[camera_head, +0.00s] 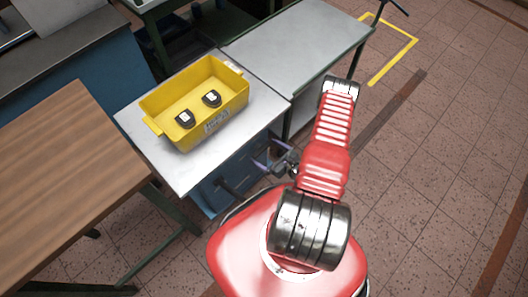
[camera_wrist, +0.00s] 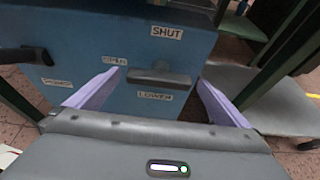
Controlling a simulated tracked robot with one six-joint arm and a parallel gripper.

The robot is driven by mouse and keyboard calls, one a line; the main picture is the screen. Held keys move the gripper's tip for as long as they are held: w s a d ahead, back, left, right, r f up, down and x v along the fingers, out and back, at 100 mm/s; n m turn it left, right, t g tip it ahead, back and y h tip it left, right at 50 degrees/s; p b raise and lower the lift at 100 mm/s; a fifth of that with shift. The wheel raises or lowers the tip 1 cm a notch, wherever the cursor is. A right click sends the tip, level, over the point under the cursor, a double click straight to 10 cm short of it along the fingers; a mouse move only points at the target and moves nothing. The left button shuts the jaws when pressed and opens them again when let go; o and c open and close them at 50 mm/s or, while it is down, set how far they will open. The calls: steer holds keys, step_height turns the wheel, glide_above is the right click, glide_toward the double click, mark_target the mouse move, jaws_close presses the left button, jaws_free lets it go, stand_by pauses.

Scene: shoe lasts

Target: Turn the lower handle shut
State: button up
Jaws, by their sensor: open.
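The lower handle (camera_wrist: 160,79) is a dark grey bar on the blue cabinet front (camera_wrist: 185,105), above the LOWER label (camera_wrist: 163,96). It lies about level, its left end near the OPEN label (camera_wrist: 115,61). The SHUT label (camera_wrist: 166,32) is above it. My gripper (camera_wrist: 158,77) is open, with a purple finger on each side of the handle in the wrist view; I cannot tell whether they touch it. In the head view my gripper (camera_head: 268,154) is at the cabinet's right part, and I cannot make out the lower handle there.
Another dark handle (camera_wrist: 25,55) sticks out at the cabinet's left, with an unreadable label (camera_wrist: 57,83) beneath. A yellow crate (camera_head: 160,101) with two dark objects stands on the grey top (camera_head: 190,176). A wooden table (camera_head: 60,180) is at left. Floor at right is clear.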

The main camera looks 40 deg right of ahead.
steer(key=shift+w+a+f, duration=0.1)
steer(key=shift+w+f, duration=0.15)
steer(key=shift+w, duration=0.35)
steer(key=c, duration=0.9)
steer(key=shift+a, duration=0.15)
steer(key=shift+c, duration=0.2)
